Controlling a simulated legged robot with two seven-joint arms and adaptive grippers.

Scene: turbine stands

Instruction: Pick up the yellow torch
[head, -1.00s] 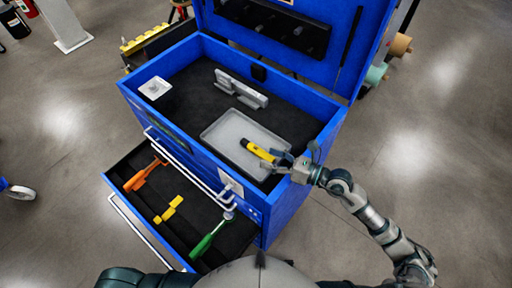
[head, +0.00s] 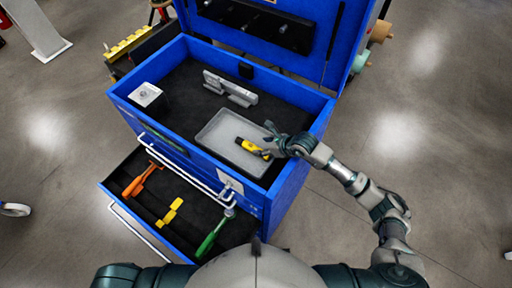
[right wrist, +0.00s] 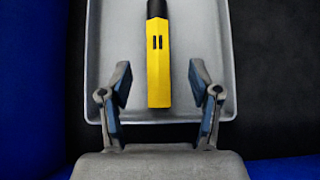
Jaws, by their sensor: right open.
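The yellow torch (head: 250,146) with a black end lies in a grey tray (head: 216,128) in the top of the blue tool chest. In the right wrist view the torch (right wrist: 158,65) points away from me, its yellow end between and just ahead of the fingertips. My right gripper (head: 269,143) is over the tray's right side. In the right wrist view the gripper (right wrist: 159,85) is open, one finger on each side of the torch and apart from it. My left gripper is not in view.
The blue chest (head: 318,110) has raised walls and an open lid behind. A grey bracket-like part (head: 230,90) and a white-topped block (head: 146,95) sit inside. The open drawer below holds an orange tool (head: 142,181), a yellow piece (head: 170,212) and a green-handled tool (head: 213,233).

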